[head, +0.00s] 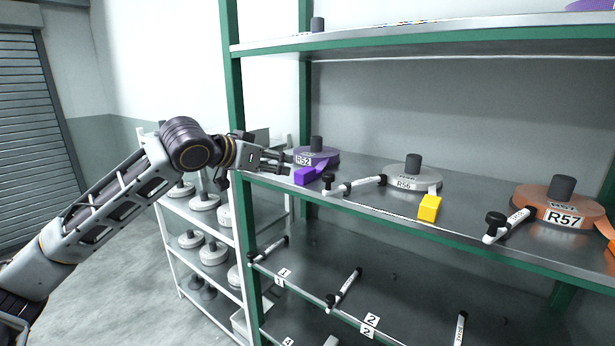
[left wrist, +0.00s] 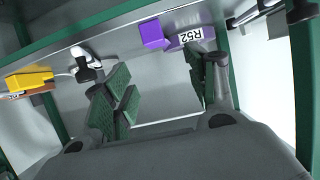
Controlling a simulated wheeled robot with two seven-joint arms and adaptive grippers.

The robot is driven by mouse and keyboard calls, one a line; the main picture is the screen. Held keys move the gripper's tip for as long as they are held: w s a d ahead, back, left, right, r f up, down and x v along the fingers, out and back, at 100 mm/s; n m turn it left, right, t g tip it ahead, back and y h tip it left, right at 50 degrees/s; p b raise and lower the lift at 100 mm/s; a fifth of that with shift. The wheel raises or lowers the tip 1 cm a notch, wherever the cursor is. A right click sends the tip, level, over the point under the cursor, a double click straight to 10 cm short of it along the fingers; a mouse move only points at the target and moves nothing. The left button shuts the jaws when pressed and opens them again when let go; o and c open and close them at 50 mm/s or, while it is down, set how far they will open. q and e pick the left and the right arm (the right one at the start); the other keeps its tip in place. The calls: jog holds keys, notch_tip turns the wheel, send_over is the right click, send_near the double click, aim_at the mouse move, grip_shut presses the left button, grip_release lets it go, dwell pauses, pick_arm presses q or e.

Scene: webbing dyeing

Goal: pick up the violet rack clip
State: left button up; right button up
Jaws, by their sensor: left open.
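The violet rack clip (head: 306,175) is a small purple block at the shelf's front edge. It sits at the end of the violet webbing from the roll marked R52 (head: 325,156). My left gripper (head: 283,162) reaches in from the left at shelf height, just left of the clip and roll. In the left wrist view its two green-padded fingers (left wrist: 160,88) are spread apart with nothing between them. The violet clip (left wrist: 152,33) shows there beyond the fingertips, beside the R52 label. My right gripper is not in view.
A black-and-white rack clamp (head: 355,185) lies just right of the violet clip. Farther right are roll R56 (head: 409,175), a yellow clip (head: 429,207) and orange-brown roll R57 (head: 557,204). A green shelf post (head: 234,100) stands close behind my left wrist. Another shelf (head: 430,42) runs above.

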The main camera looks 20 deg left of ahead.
pick_arm(q)
jog(key=p, duration=0.2)
send_near(306, 169)
jog(key=w, duration=0.3)
jog(key=shift+w+d+f, duration=0.4)
jog(key=shift+f, duration=0.25)
jog(key=shift+d+p+x, duration=0.15)
jog(key=shift+p+x, duration=0.1)
jog(key=shift+x, duration=0.7)
jog(key=shift+d+p+x, duration=0.15)
jog(key=shift+p+x, duration=0.05)
jog(key=shift+x, duration=0.8)
jog(key=shift+w+d+f, duration=0.15)
jog(key=shift+w+f, duration=0.25)
jog(key=shift+w, duration=0.05)
jog(key=c, duration=1.1)
jog(key=shift+r, duration=0.2)
